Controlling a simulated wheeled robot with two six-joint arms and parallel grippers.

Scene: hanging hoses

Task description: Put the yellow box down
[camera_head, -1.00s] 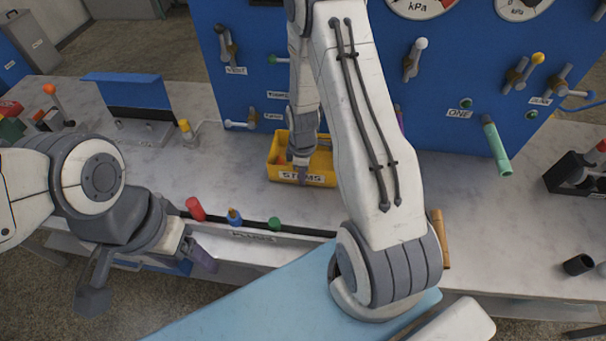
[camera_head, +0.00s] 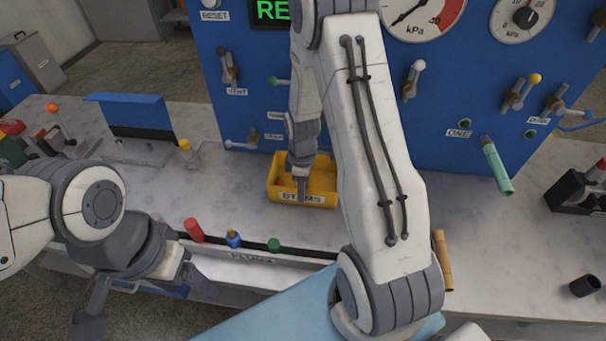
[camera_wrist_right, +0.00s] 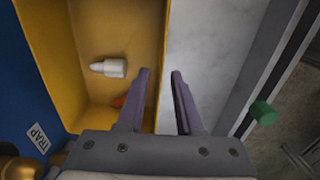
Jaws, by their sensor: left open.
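The yellow box (camera_head: 322,201), with a "STEMS" label on its front, appears to stand upright on the bench below the blue panel. My right gripper (camera_head: 302,190) is at the front wall of the box. In the right wrist view, the yellow box (camera_wrist_right: 98,117) fills the left. The fingers of my right gripper (camera_wrist_right: 163,78) straddle its wall, one inside and one outside. Whether they press on it is unclear. A white-tipped piece (camera_wrist_right: 108,68) and a bit of red lie inside. My left gripper (camera_head: 90,318) is open and empty, low at left in front of the bench.
Red (camera_head: 194,230), blue and green (camera_head: 274,244) plugs stand along the bench's front strip. A yellow-topped fitting (camera_head: 187,150) stands left of the box. The blue panel (camera_head: 450,100) with levers rises behind. Bare marble lies left of the box.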

